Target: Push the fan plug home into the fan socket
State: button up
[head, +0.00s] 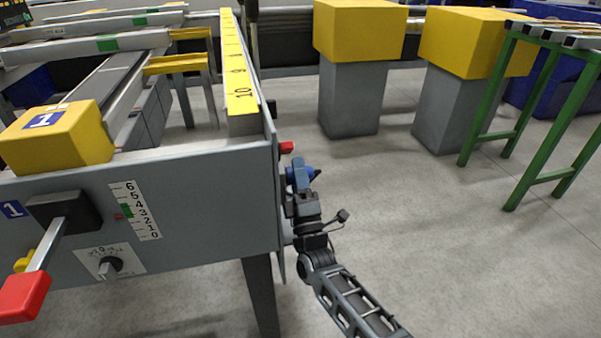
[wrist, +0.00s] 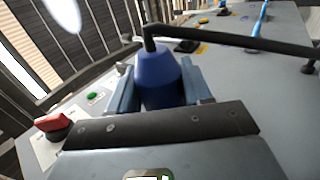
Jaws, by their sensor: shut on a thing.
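The fan plug (wrist: 158,78) is a blue tapered body with a black cable bending off to the right in the wrist view. My gripper (wrist: 155,92) is shut on it, one finger on each side. In the head view my gripper (head: 303,195) is beside the right end face of the grey runout table (head: 190,205), and blue of the plug shows just past it. The fan socket cannot be made out. I cannot tell whether the plug touches or sits in it.
A red switch handle (wrist: 54,122) and a green button (wrist: 95,97) are on the panel left of my gripper. Yellow-topped grey pillars (head: 352,85) and a green rack (head: 535,110) stand beyond.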

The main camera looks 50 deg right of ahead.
jog(key=shift+w+a, duration=0.3)
jog(key=shift+a, duration=0.15)
jog(key=o, duration=1.2)
jog(key=shift+o, duration=0.2)
jog(key=p+v, duration=0.1)
jog(key=v, duration=0.6)
jog(key=shift+s+a+f, duration=0.15)
jog(key=shift+s+f, duration=0.1)
jog(key=shift+s, duration=0.05)
